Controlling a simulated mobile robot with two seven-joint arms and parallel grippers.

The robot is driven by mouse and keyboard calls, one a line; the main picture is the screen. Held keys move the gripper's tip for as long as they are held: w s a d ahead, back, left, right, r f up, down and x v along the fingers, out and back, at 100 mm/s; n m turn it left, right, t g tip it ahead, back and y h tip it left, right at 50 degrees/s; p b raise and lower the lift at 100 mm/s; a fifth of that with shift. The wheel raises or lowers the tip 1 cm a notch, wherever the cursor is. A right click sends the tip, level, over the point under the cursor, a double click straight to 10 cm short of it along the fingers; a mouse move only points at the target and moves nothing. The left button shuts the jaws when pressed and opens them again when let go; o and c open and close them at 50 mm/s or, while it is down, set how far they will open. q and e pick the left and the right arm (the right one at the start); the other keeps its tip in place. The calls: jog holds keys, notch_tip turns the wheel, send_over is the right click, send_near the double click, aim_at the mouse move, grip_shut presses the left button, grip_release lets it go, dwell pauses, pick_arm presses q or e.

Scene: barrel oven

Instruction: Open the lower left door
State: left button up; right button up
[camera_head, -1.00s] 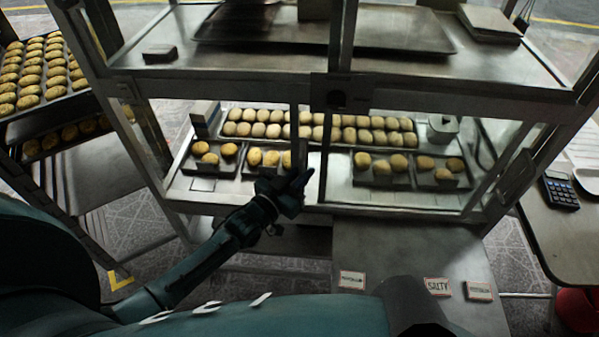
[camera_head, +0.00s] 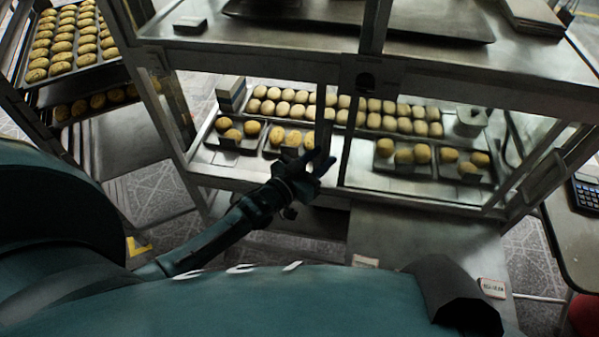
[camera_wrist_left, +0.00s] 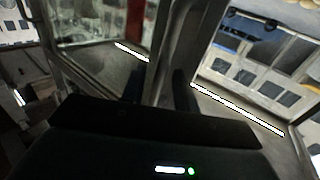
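The lower left door belongs to the glass-fronted metal cabinet (camera_head: 440,190); its pane is hard to make out, and I cannot tell how far it stands open. A narrow dark upright (camera_head: 326,122) shows left of the cabinet's middle post (camera_head: 362,95). My left gripper (camera_head: 322,165) is at the lower end of that upright. In the left wrist view, its two dark fingers (camera_wrist_left: 160,88) stand apart, one on each side of a vertical metal edge. I cannot tell whether they press on it. My right gripper is not in view.
Rolls (camera_head: 345,110) on trays fill the lower compartment. A dark tray (camera_head: 360,18) lies on the shelf above. A rack with trays of buns (camera_head: 68,40) stands at the left. A grey work surface (camera_head: 400,235) and a side table with a calculator (camera_head: 586,192) are at the right.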

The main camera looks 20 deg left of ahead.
pick_arm(q)
jog(key=v, duration=1.1)
jog(key=shift+s, duration=0.3)
jog(key=s+d+f+g+y+p, duration=0.1)
jog(key=s+d+f+g, duration=0.1)
jog(key=s, duration=0.3)
jog(key=s+d+f+n+g+y+p, duration=0.1)
jog(key=s+d+f+g+y, duration=0.1)
jog(key=s+d+g, duration=0.2)
jog(key=shift+s+f, duration=0.35)
jog(key=shift+s, duration=0.35)
